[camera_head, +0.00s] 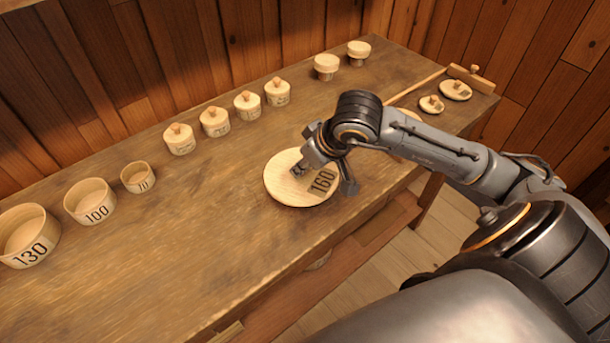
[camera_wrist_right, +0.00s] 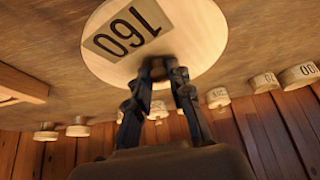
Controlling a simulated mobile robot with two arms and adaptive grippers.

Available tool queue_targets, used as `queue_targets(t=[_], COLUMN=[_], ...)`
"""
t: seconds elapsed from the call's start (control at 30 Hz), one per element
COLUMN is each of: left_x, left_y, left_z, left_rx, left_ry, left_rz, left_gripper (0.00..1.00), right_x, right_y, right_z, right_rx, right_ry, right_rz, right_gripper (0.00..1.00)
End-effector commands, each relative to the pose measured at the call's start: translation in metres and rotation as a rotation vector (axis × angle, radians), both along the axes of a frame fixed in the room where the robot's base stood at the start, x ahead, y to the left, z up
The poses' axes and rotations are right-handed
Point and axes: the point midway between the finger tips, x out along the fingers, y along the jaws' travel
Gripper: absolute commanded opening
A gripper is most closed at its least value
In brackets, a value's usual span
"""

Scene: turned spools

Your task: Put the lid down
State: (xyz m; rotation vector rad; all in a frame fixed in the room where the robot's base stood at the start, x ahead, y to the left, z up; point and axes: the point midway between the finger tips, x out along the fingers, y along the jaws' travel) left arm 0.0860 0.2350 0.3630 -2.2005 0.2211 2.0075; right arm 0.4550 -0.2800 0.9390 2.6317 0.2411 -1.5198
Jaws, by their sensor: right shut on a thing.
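My left gripper is not in view.
Open round boxes marked 130 (camera_head: 28,240) and 100 (camera_head: 90,203), and a smaller one (camera_head: 138,178), stand at the left. Several lidded boxes (camera_head: 215,122) line the back. Small lids (camera_head: 456,90) and a wooden tool (camera_head: 470,78) lie far right. The table (camera_head: 190,240) is clear left of the lid.

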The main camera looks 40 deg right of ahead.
Motion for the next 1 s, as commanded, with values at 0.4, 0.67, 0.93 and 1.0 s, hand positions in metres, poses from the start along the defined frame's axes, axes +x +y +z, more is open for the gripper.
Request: queue_targets(t=[0.4, 0.67, 0.93, 1.0], left_x=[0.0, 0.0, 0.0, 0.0], left_y=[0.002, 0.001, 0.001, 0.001], left_z=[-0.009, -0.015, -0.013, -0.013], left_rx=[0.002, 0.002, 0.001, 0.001], left_ry=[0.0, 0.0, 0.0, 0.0], left_rz=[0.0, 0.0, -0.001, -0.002], left_gripper=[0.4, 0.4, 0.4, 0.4], right_x=[0.001, 0.001, 0.001, 0.001], right_y=[-0.003, -0.003, -0.002, -0.002], right_z=[-0.034, -0.038, -0.037, -0.037], right_rx=[0.0, -0.001, 0.0, 0.0], right_ry=[0.001, 0.001, 0.002, 0.002], right_rz=[0.0, -0.001, 0.0, 0.0], right_gripper=[0.0, 0.0, 0.43, 0.43])
